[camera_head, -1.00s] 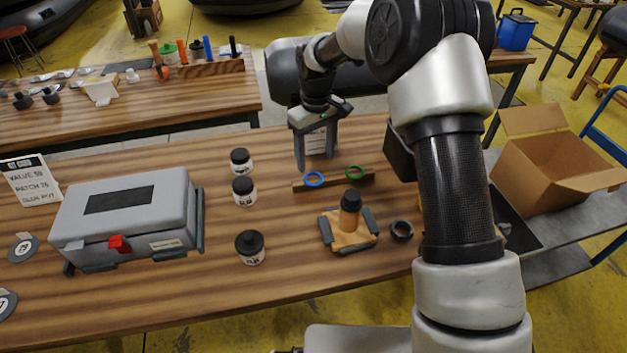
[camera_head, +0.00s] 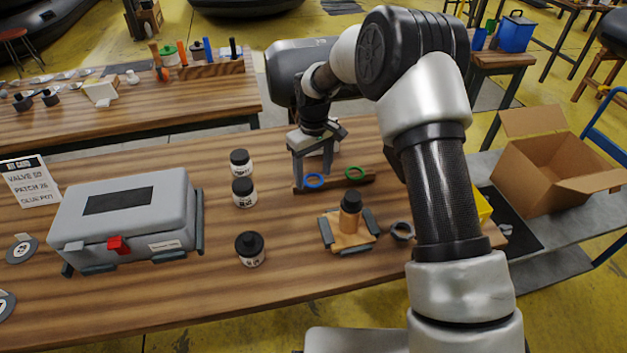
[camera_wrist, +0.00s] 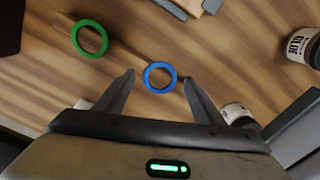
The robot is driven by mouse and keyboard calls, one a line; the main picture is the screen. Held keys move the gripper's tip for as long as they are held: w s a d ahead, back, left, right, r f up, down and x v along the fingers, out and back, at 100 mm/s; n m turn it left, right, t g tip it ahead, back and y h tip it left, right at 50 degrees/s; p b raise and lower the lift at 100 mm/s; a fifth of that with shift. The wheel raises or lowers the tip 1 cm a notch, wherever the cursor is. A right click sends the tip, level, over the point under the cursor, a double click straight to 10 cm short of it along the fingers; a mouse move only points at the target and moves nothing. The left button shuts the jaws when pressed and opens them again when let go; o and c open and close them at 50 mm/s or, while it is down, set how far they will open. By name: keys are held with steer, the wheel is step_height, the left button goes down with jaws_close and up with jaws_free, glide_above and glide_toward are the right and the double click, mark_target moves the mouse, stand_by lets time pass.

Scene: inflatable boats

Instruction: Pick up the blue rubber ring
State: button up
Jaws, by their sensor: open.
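The blue rubber ring (camera_head: 313,181) rests at the left end of a small wooden strip on the workbench. In the wrist view the blue ring (camera_wrist: 160,65) lies between and just beyond my two fingertips. My gripper (camera_head: 314,180) is open and empty, pointing down with one finger on each side of the ring. In the wrist view my gripper (camera_wrist: 158,80) shows both fingers apart, with no visible contact on the ring. How far the tips are above the strip is hard to tell. A green ring (camera_head: 355,174) sits at the strip's right end.
Black-capped jars (camera_head: 244,192) stand to the left, beyond them a grey case (camera_head: 128,218). Bare bench lies between jars and block.

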steer(key=shift+f, duration=0.1)
steer(key=shift+c, duration=0.3)
steer(key=c, duration=0.7)
